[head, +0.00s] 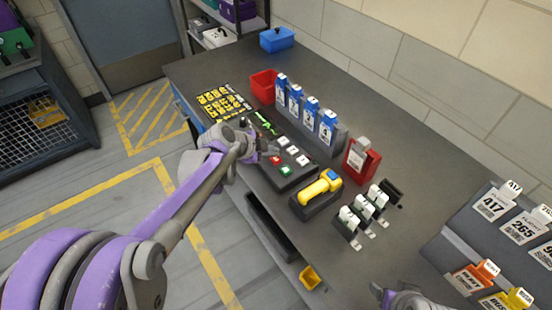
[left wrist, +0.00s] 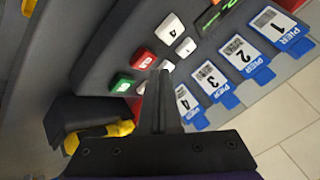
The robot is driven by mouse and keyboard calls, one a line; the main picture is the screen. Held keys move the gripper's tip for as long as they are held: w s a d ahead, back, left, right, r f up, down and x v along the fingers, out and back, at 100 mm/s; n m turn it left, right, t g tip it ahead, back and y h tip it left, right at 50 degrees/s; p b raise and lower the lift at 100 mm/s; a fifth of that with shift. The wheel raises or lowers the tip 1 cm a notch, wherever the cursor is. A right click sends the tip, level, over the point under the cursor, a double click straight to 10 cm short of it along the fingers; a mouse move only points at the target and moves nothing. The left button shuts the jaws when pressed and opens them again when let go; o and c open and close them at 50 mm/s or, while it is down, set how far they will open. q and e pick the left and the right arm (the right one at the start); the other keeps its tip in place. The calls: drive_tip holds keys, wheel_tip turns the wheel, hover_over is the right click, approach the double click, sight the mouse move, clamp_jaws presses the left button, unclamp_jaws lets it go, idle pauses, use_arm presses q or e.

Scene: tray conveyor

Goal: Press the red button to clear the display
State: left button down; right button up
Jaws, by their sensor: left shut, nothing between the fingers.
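The dark button panel (head: 296,178) lies on the bench with a red button (head: 275,160), a green button (head: 286,170) and several white ones. In the left wrist view the red button (left wrist: 143,60) sits between the green button (left wrist: 121,85) and a white button marked 4 (left wrist: 170,28). The display (head: 265,123) beside the panel shows green lit marks. My left gripper (head: 262,154) is shut and empty, close by the panel's near edge; its fingers (left wrist: 162,78) hide part of the panel in the wrist view. I cannot tell contact. My right gripper (head: 385,292) shows partly at the bottom edge.
Blue pier cards (head: 309,108) stand in a rack behind the panel. A yellow scanner (head: 318,188) sits in its cradle right of it, near a red holder (head: 360,162) and white-topped stamps (head: 360,212). A board with yellow labels (head: 220,102) lies to the left.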

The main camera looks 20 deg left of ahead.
sight(272, 161)
use_arm(q)
drive_tip(key=shift+f, duration=0.15)
drive_tip(key=shift+f, duration=0.25)
use_arm(e)
drive_tip(key=shift+f, duration=0.2)
use_arm(q)
drive_tip(key=shift+f+b, duration=0.5)
use_arm(e)
drive_tip(key=shift+s+f, duration=0.1)
drive_tip(key=shift+f, duration=0.2)
use_arm(q)
drive_tip(key=shift+r, duration=0.15)
use_arm(e)
drive_tip(key=shift+r, duration=0.1)
use_arm(q)
drive_tip(key=shift+r+p, duration=0.75)
use_arm(e)
drive_tip(key=shift+r, duration=0.7)
use_arm(q)
drive_tip(key=shift+r+p, duration=1.9)
drive_tip(key=shift+r, duration=0.7)
use_arm(e)
drive_tip(key=r, duration=0.2)
drive_tip(key=w+r, duration=0.1)
drive_tip(key=r, duration=0.1)
drive_tip(key=shift+w+r, duration=0.15)
drive_tip(key=shift+w, duration=0.05)
drive_tip(key=shift+s, duration=0.1)
